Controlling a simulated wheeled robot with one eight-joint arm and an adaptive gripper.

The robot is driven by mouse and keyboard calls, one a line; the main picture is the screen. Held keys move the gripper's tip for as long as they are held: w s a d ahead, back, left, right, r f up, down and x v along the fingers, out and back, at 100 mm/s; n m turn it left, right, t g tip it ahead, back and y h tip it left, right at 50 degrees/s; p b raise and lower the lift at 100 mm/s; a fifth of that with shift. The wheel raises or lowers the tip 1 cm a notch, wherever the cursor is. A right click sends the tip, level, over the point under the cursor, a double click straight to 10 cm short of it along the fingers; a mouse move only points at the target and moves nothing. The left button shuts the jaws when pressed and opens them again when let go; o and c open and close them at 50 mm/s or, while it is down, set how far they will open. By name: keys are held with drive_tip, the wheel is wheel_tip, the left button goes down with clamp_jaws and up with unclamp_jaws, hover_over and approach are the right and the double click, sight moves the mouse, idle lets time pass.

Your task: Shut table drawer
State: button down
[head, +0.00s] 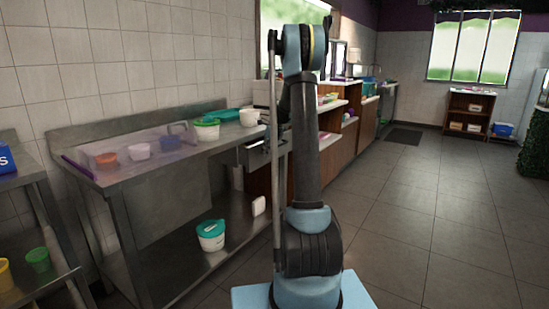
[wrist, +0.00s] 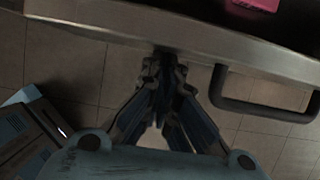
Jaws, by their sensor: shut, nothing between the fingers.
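The steel table (head: 168,165) stands against the tiled wall in the head view. Its drawer (head: 258,150) juts out below the tabletop at the right end, partly hidden by my arm. In the wrist view, the drawer front (wrist: 110,30) crosses the top of the picture, with its dark handle (wrist: 265,110) at right. Part of a pink thing (wrist: 254,4) shows inside the open drawer. My gripper (wrist: 163,62) is shut and empty, its tips at the drawer front, left of the handle; I cannot tell if they touch. My arm hides the gripper in the head view.
On the tabletop are a clear bin with small tubs (head: 139,151), a green-lidded tub (head: 206,129) and a white cup (head: 249,117). Another tub (head: 211,235) stands on the lower shelf. Wooden counters (head: 333,145) continue behind my arm. The tiled floor at right is clear.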

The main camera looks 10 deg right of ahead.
sight(257, 149)
drive_tip(key=w+a, duration=0.4)
drive_tip(key=shift+w+a, duration=0.25)
drive_tip(key=shift+a, duration=0.05)
drive_tip(key=shift+w+a, duration=0.2)
drive_tip(key=shift+w, duration=0.1)
drive_tip(key=shift+r, duration=0.1)
